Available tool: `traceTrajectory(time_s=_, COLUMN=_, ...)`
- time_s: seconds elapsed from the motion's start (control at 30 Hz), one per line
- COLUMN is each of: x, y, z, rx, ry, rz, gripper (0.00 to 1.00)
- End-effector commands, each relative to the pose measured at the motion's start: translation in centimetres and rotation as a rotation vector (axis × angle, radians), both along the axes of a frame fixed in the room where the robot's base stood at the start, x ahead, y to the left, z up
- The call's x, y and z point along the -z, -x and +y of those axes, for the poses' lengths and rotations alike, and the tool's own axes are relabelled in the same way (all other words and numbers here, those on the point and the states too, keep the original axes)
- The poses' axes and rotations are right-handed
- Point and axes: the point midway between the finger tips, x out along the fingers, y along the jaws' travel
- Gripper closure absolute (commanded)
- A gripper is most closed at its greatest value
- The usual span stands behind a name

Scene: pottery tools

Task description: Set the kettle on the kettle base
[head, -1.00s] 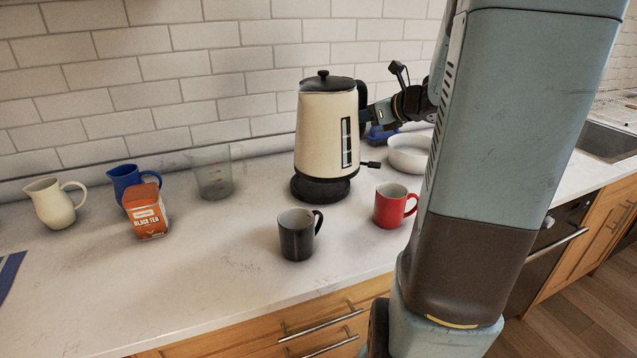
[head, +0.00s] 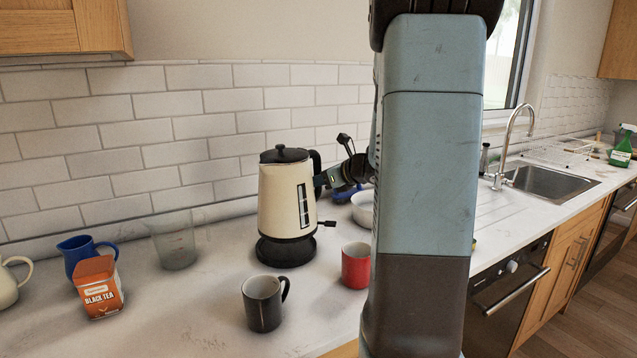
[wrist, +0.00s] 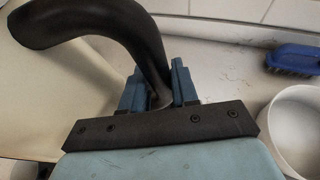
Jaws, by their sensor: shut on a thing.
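The cream kettle (head: 283,205) with a black lid and black handle stands upright over the round black kettle base (head: 285,254) on the counter. Its bottom lines up with the base and looks in contact; I cannot rule out a thin gap. My gripper (head: 322,182) is at the kettle's right side, shut on the handle. In the wrist view the curved black handle (wrist: 148,45) passes between the blue fingers of my gripper (wrist: 160,92), and the cream body (wrist: 50,95) is at the left.
A black mug (head: 262,306) and a red mug (head: 355,266) stand in front of the base. A white bowl (wrist: 297,125) and a blue brush (wrist: 293,60) are to the right. A measuring cup (head: 173,245), blue pitcher (head: 80,258) and tea box (head: 98,288) stand left.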

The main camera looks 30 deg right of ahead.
Motion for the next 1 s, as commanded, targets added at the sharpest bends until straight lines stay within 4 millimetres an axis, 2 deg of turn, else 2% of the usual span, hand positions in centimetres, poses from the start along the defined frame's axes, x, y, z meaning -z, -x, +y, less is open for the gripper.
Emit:
traceTrajectory(time_s=0.2, x=1.5, y=-2.9, z=-0.8, rx=0.000, ry=-0.003, rz=-0.002, gripper=1.00)
traceTrajectory(time_s=0.5, x=4.8, y=-5.5, z=-1.6, rx=0.001, ry=-0.004, rz=-0.002, gripper=1.00)
traceTrajectory(time_s=1.0, x=7.0, y=-7.2, z=-2.1, rx=0.000, ry=-0.002, rz=-0.003, gripper=1.00)
